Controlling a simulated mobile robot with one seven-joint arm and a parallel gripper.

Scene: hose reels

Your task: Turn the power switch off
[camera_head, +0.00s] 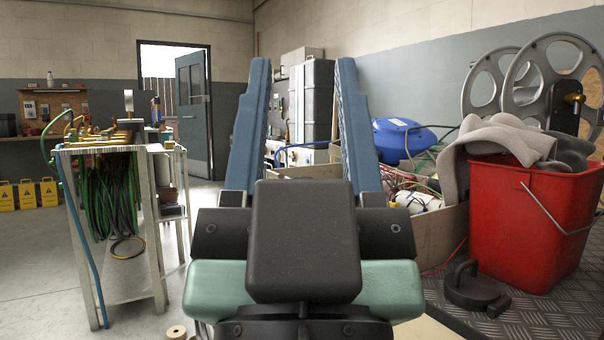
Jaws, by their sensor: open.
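My gripper (303,66) fills the middle of the head view. Its two long blue fingers point forward, away from me, and stand wide apart. Nothing is between the fingertips except the distant background. I cannot make out a power switch for certain. A wooden board (62,96) on the far left wall carries small boxes, one red and white, too small to identify. Grey and dark cabinets (318,92) at the back show between the fingers, partly hidden by the right finger. My gripper is well short of both.
A metal hose table (158,235) with green hoses stands at left. At right are a red bucket (530,225) with grey cloth, a black round weight (474,290), hose reels (548,75) and a cluttered crate (440,232). Open floor leads to the back doorway (160,62).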

